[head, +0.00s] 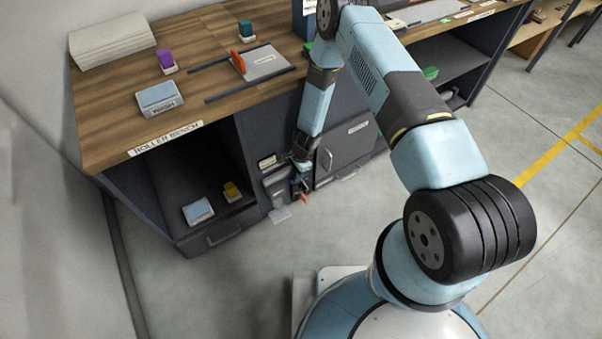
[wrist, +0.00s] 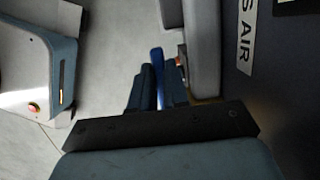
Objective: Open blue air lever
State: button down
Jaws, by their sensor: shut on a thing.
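The blue air lever (wrist: 157,64) shows in the wrist view as a narrow blue bar between my two dark fingers. My gripper (wrist: 159,76) is shut on it. In the head view my gripper (head: 301,181) is low at the front of the bench, by a small panel of fittings; the blue lever is too small there to make out clearly. An orange lever (head: 304,198) is just below my gripper, and a bit of orange (wrist: 180,61) shows right of the fingers in the wrist view. The blue lever's lower end is hidden by the fingers.
The roller bench (head: 190,110) has an open shelf on the left and a cabinet door with a handle (head: 345,150) on the right. The floor in front is clear.

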jog(key=shift+s+f, duration=0.1)
dwell(0.3)
jog(key=c, duration=1.1)
grip_release()
jog(key=v, duration=1.3)
jog(key=shift+d+r, duration=0.1)
jog(key=shift+r, duration=0.25)
